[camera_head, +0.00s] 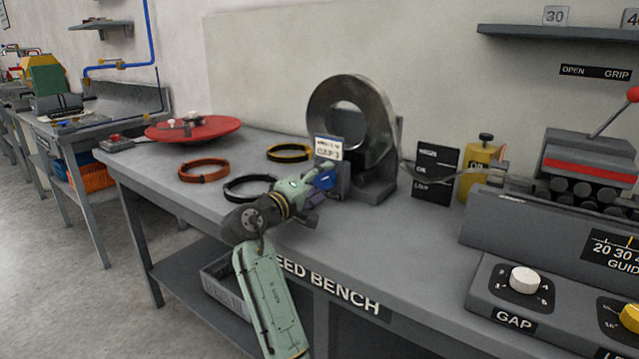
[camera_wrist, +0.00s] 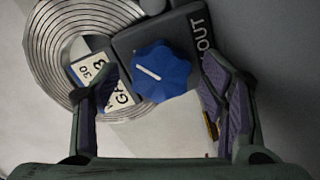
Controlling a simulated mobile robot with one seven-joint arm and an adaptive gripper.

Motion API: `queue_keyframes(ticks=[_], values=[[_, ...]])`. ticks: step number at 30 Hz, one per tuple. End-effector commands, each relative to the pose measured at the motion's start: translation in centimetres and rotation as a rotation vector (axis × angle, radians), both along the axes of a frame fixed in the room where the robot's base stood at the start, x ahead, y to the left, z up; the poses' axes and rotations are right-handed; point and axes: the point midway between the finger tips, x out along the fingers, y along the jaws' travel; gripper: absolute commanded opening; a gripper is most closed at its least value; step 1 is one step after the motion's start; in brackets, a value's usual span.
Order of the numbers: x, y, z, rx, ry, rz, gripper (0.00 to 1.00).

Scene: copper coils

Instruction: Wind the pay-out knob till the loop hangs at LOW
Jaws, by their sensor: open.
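The blue pay-out knob (camera_wrist: 170,82) with a white pointer line is on a dark block marked OUT (camera_wrist: 178,32), below the coil. In the wrist view the line points to the upper left. My gripper (camera_wrist: 158,88) is open, its fingers on either side of the knob with gaps visible. In the head view my gripper (camera_head: 312,190) partly covers the knob (camera_head: 325,180). The metal strip loop (camera_head: 433,178) sags from the coil (camera_head: 335,105) across the black level board (camera_head: 447,160), its bottom around the OK and LOW marks; exact level is unclear.
A card (camera_head: 329,148) stands beside the knob. Black, orange (camera_head: 203,170) and yellow (camera_head: 289,153) rings lie on the feed bench (camera_head: 190,207) at left. A yellow device (camera_head: 478,168) and the roller machine (camera_head: 585,165) stand at right. The front bench strip is clear.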

Motion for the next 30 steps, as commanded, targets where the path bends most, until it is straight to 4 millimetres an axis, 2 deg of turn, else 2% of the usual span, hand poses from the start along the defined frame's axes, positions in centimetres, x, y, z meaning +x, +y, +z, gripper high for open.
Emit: queue_keyframes(ticks=[5,12,18,23,30], values=[[-1.8,1.5,0.0,0.001,-0.001,0.004,0.66],[-6.1,4.6,-0.1,0.000,-0.001,0.005,0.66],[-8.6,6.4,-0.1,0.000,0.001,0.004,0.66],[-9.5,6.9,0.0,0.001,0.001,0.000,0.66],[-9.6,7.0,0.0,0.001,0.001,0.000,0.66]])
